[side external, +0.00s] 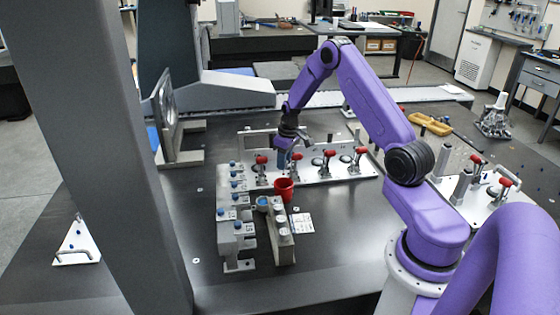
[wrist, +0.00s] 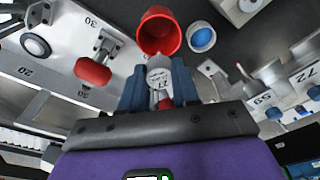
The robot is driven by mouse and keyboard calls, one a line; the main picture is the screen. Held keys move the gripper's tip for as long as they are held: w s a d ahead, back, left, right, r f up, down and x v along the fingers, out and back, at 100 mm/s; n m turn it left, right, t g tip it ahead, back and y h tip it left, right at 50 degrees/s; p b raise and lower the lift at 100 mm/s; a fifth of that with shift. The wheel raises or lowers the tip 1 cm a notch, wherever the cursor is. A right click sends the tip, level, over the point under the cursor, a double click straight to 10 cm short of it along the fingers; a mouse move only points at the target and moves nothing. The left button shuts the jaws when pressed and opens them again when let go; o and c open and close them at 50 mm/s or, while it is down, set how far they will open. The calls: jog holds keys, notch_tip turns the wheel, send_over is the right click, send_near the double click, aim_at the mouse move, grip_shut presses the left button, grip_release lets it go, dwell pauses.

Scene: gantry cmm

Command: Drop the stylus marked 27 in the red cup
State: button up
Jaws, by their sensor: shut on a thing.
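The red cup (side external: 284,190) stands upright on the dark table between the grey racks and the clamp plate. In the wrist view the cup (wrist: 158,22) shows its open mouth just beyond my fingertips. My gripper (side external: 283,160) is above and slightly behind the cup in the side view. In the wrist view my gripper (wrist: 159,92) has its blue fingers shut on a stylus with a round pale end (wrist: 159,76) that reads 27. The stylus is apart from the cup's inside as far as I can see. Its lower part is hidden.
A grey stepped rack (side external: 227,214) with blue-topped styli stands left of the cup. A second block (side external: 284,248) with pale round tops stands in front of the cup. A plate with red-handled clamps (side external: 352,172) lies behind. A white card (side external: 301,224) lies to the right.

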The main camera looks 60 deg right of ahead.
jog(key=shift+f, duration=3)
jog(key=shift+f, duration=0.1)
jog(key=o, duration=1.1)
notch_tip(320, 180, up, 17)
jog(key=s, duration=0.2)
